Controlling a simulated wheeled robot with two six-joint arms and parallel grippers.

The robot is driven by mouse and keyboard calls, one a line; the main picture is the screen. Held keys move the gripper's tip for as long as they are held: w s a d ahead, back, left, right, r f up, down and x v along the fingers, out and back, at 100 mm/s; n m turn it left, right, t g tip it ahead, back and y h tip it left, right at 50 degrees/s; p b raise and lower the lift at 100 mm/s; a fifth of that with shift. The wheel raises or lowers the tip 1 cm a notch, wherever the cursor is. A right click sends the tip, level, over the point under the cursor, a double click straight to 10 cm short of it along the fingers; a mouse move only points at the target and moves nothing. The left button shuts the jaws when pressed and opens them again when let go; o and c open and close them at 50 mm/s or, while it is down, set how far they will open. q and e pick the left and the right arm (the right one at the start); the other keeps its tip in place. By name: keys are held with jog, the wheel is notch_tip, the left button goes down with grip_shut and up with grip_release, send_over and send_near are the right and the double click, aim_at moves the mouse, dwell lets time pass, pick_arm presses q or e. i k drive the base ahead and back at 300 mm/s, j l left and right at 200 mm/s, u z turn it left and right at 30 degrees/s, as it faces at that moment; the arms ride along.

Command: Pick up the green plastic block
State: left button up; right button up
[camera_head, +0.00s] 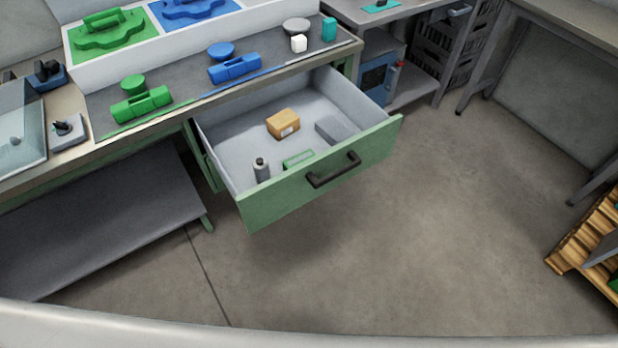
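Several green things show, and I cannot tell for sure which is the green plastic block. A thin green outlined rectangular item (298,159) lies in the open drawer. Neither of my grippers is in view.
The green-fronted drawer (260,208) is pulled out and juts over the floor. It holds a cardboard box (283,123), a grey bottle (261,170) and a grey block (336,129). A blue handled piece (235,69) lies mid-bench. The floor (420,240) right of the drawer is clear.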

aim_at(288, 164)
jog(key=k+j+z, duration=0.3)
jog(key=j, duration=0.25)
jog(key=k+j+z, duration=0.1)
jog(key=j+z, duration=0.15)
jog(key=j, duration=0.25)
jog(key=k+j+z, duration=0.3)
jog(key=j, duration=0.15)
jog(key=k+j+z, duration=0.25)
jog(key=k+j, duration=0.05)
jog(key=j, duration=0.1)
